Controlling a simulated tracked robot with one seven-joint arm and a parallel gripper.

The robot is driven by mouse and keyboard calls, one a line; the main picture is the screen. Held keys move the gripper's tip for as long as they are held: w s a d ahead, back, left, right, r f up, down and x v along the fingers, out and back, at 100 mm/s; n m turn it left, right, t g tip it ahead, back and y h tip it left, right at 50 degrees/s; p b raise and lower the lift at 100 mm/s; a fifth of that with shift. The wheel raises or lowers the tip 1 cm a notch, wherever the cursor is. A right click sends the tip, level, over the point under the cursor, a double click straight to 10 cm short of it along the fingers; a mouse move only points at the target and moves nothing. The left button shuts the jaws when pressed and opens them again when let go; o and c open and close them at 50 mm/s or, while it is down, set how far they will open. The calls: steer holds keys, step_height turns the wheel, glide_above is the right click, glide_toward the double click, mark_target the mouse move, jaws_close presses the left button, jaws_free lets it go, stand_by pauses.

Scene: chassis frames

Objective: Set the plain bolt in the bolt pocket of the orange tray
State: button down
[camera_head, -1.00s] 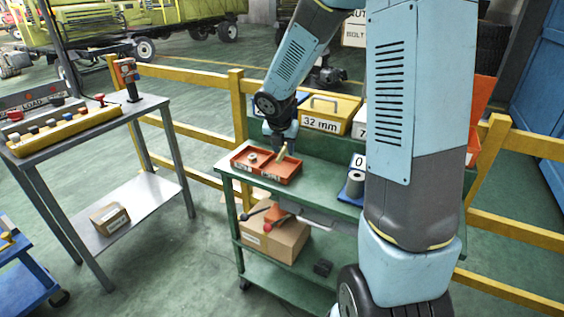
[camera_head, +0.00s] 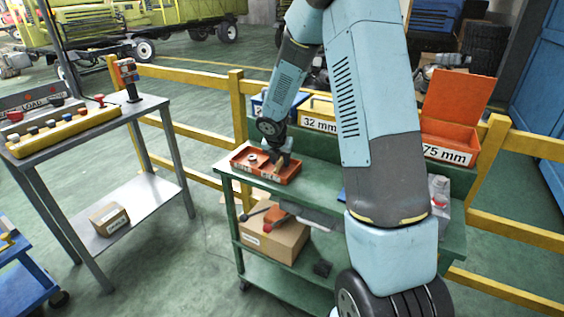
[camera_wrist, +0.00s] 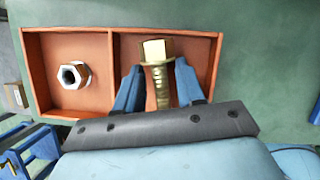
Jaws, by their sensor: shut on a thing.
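The orange tray (camera_head: 244,165) lies on the green bench, and its two compartments show in the wrist view (camera_wrist: 45,60). A pale hex nut with a dark hole (camera_wrist: 74,75) lies in the left compartment. My gripper (camera_wrist: 158,76) is over the right compartment, its blue fingers shut on the brass-coloured bolt (camera_wrist: 155,50). The bolt's squarish head points to the far wall and its ridged shank runs back between the fingers. In the head view my gripper (camera_head: 282,158) is low at the tray's right half. Whether the bolt touches the compartment floor cannot be told.
A yellow 32 mm bin (camera_head: 320,124) and an orange 75 mm bin (camera_head: 447,150) stand along the back of the bench. My arm hides part of the bench's right side. A yellow rail (camera_head: 190,130) runs behind.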

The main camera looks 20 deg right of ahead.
steer(key=shift+f, duration=0.45)
steer(key=shift+f, duration=0.1)
steer(key=c, duration=0.7)
jaws_free()
